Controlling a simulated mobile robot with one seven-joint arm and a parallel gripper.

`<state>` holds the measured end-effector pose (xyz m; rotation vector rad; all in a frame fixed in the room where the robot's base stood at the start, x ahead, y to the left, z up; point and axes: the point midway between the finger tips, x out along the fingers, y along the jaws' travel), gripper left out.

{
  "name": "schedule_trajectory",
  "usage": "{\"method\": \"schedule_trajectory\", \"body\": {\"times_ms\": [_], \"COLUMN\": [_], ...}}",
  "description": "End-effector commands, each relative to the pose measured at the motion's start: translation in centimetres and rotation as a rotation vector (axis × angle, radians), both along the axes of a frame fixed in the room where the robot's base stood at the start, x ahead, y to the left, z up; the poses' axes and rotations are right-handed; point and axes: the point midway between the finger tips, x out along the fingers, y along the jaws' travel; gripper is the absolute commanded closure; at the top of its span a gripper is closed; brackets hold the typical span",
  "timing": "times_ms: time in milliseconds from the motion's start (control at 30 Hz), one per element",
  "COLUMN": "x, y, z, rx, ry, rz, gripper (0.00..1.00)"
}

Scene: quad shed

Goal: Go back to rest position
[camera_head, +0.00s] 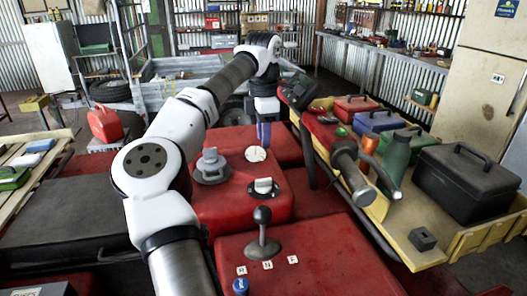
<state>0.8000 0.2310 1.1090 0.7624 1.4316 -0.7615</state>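My arm reaches from the bottom of the picture up and away over the red vehicle body (316,262). My gripper (264,135) hangs downward near the top centre, above the far part of the red body. A blue tip shows at its lower end, just above a round pale dial (256,154). I cannot make out whether the fingers are apart or closed, or whether the blue part is something held.
A gear lever (262,236) stands in front, with a grey knob (211,164) and a switch (263,187) behind. Right are a handlebar grip (352,168) and a yellow tray (455,246) with toolboxes and bottles. Left are a red canister (104,124) and a wooden pallet (58,151).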

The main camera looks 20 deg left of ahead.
Motion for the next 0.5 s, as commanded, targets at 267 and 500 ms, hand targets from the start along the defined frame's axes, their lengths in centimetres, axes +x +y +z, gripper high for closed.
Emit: {"method": "schedule_trajectory", "body": {"times_ms": [267, 500], "x": [0.00, -0.01], "y": [-0.01, -0.01], "z": [0.77, 0.74], "rx": [0.000, 0.000], "ry": [0.000, 0.000], "rz": [0.000, 0.000], "gripper": [0.66, 0.66]}}
